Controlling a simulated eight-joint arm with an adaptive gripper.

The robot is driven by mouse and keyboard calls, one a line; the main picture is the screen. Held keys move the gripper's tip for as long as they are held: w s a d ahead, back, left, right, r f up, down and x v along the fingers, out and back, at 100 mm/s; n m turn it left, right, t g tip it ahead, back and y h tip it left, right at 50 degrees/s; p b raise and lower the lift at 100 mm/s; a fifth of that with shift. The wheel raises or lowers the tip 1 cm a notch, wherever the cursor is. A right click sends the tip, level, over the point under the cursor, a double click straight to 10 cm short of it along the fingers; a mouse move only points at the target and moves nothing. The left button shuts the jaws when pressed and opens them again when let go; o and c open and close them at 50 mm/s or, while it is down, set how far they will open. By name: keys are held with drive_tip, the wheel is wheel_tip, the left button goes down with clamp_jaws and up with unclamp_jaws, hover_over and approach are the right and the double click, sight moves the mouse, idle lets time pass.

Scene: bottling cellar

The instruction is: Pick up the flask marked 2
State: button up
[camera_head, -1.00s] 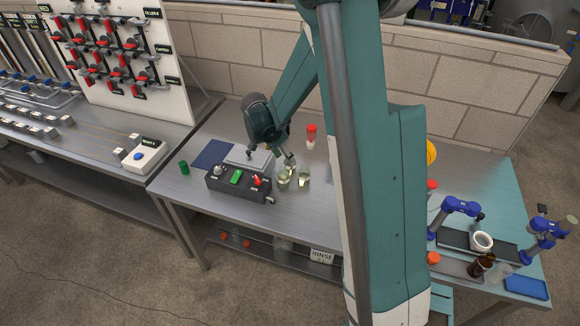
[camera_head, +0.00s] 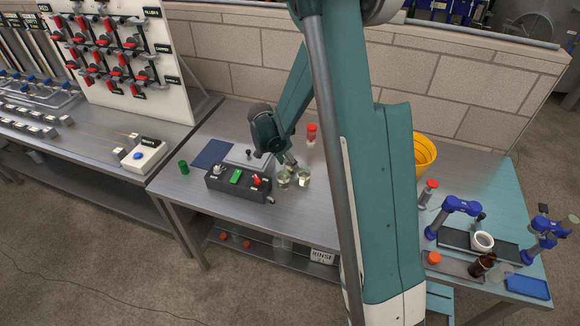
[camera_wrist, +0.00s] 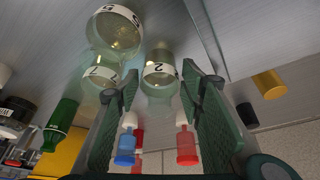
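My gripper (camera_head: 289,163) points down at the small glass flasks on the bench. In the wrist view my gripper (camera_wrist: 163,88) is open, its two green pads apart. A clear flask with a white band (camera_wrist: 160,76) stands between the fingertips, with gaps to the pads; its band seems to read 2. A second banded flask (camera_wrist: 101,76) is just outside the left finger; its mark is unclear. A larger flask with pale yellow liquid (camera_wrist: 114,32) is beyond; its digits are hard to read. In the head view one flask (camera_head: 303,179) stands right of another (camera_head: 283,179).
A black control box (camera_head: 237,184) sits left of the flasks, with a green cylinder (camera_head: 184,167) farther left. A red-capped bottle (camera_head: 311,135) stands behind. A yellow bucket (camera_head: 424,153) and a small blue arm (camera_head: 459,206) are right. Bench in front of the flasks is clear.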

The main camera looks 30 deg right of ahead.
drive_tip(key=shift+d+f, duration=0.2)
drive_tip(key=shift+f, duration=0.25)
drive_tip(key=shift+c, duration=0.3)
drive_tip(key=c, duration=0.7)
